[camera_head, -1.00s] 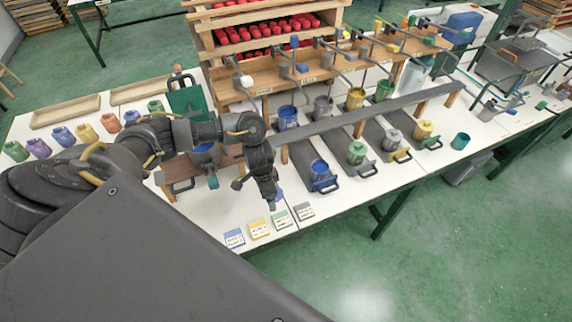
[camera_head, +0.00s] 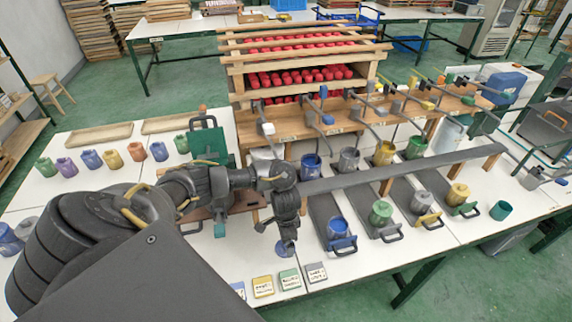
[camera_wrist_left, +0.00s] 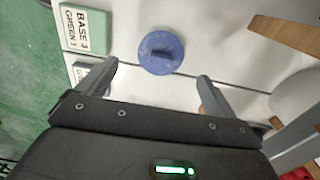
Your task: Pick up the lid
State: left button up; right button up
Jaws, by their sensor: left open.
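The lid (camera_wrist_left: 161,52) is a round blue disc with a raised grip across its top. It lies flat on the white table and sits between and just beyond my left gripper's fingertips in the left wrist view. My left gripper (camera_wrist_left: 157,75) is open and empty, with one finger on each side of the lid, not touching it. In the head view, the lid (camera_head: 286,249) shows partly below my left gripper (camera_head: 284,238), which points down and hides some of it. My right gripper is in neither view.
Labelled cards (camera_head: 290,279) lie near the front table edge. A blue pot (camera_head: 338,228) on a dark slide stands to the right, with several other pots beyond. A green-backed stand (camera_head: 207,145) is behind my left arm. Bare table surrounds the lid.

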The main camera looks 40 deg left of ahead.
aim_at(285, 247)
pick_arm(q)
jog(key=shift+f, duration=2.6)
jog(key=shift+c, duration=0.3)
jog(key=c, duration=1)
